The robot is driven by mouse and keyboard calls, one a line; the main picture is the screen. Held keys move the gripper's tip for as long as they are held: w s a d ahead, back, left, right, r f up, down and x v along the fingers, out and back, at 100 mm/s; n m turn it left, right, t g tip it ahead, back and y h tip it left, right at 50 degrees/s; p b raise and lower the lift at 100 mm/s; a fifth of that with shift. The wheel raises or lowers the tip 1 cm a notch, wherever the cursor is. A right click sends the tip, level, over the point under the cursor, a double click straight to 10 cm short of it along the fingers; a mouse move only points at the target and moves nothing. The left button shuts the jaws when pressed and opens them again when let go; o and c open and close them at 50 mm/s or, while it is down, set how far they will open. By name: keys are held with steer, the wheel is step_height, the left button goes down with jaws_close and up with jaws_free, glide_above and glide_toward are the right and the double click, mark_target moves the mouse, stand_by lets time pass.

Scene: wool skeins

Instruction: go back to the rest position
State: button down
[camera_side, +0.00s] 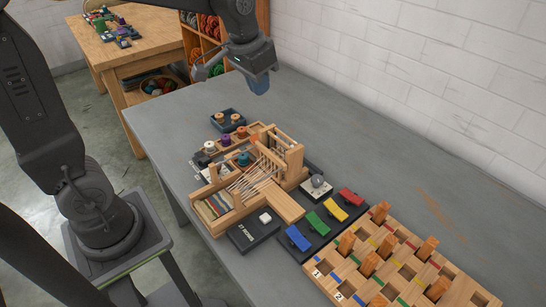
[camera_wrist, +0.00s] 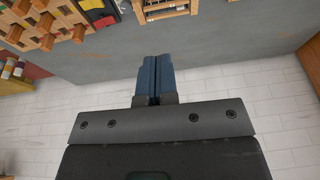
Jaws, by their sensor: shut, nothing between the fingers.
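My gripper (camera_side: 260,85) hangs in the air above the far part of the grey table (camera_side: 400,137), near the white wall. It is apart from everything on the table. In the wrist view its two blue fingers (camera_wrist: 155,76) lie together, shut and empty. My arm reaches in from the left in the side view and hides part of the background.
A shelf of wool skeins (camera_side: 208,28) stands behind. The table's right rear is clear.

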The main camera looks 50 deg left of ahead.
steer(key=s+d+t, duration=0.2)
steer(key=s+d, duration=0.1)
steer(key=s, duration=1.4)
steer(key=shift+d, duration=0.2)
steer(key=shift+w+r, duration=0.15)
